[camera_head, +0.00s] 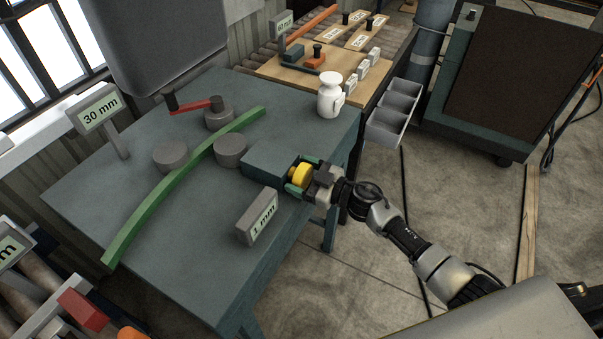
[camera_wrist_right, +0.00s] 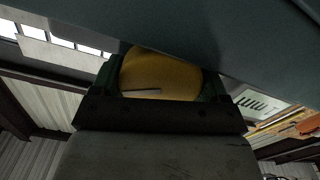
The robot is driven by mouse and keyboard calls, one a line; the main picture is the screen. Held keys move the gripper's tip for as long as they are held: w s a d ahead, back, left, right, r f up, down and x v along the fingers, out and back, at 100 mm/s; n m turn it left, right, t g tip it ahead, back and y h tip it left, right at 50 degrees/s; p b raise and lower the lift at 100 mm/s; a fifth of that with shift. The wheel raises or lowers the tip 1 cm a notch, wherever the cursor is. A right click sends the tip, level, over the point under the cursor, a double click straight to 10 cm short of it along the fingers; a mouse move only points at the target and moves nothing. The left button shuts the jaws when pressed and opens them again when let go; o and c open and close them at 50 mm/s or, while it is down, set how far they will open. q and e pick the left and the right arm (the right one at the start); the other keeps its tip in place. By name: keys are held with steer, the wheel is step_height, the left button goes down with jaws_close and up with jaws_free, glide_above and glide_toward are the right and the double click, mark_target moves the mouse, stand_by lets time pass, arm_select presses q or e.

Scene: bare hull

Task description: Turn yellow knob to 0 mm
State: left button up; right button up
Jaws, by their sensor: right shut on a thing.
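The yellow knob (camera_head: 301,174) sits on the front side of a blue-grey block at the edge of the teal table. My right gripper (camera_head: 303,180) is shut on the knob, with its green-faced fingers on either side. In the right wrist view the knob (camera_wrist_right: 160,75) fills the space between the fingers, and a dark line shows on its face. A small display (camera_head: 262,220) beside the block reads "1 mm". My left gripper is not in view.
The teal table (camera_head: 200,270) carries a curved green bar (camera_head: 170,190) between grey rollers (camera_head: 230,150), a red-armed crank (camera_head: 195,106), a "30 mm" sign (camera_head: 100,110) and a white jug (camera_head: 330,96). Grey bins (camera_head: 395,112) hang beside a wooden bench behind.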

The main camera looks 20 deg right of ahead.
stand_by(0.3)
steer(key=o, duration=0.9)
steer(key=shift+b+v, duration=0.8)
steer(key=shift+v, duration=4.6)
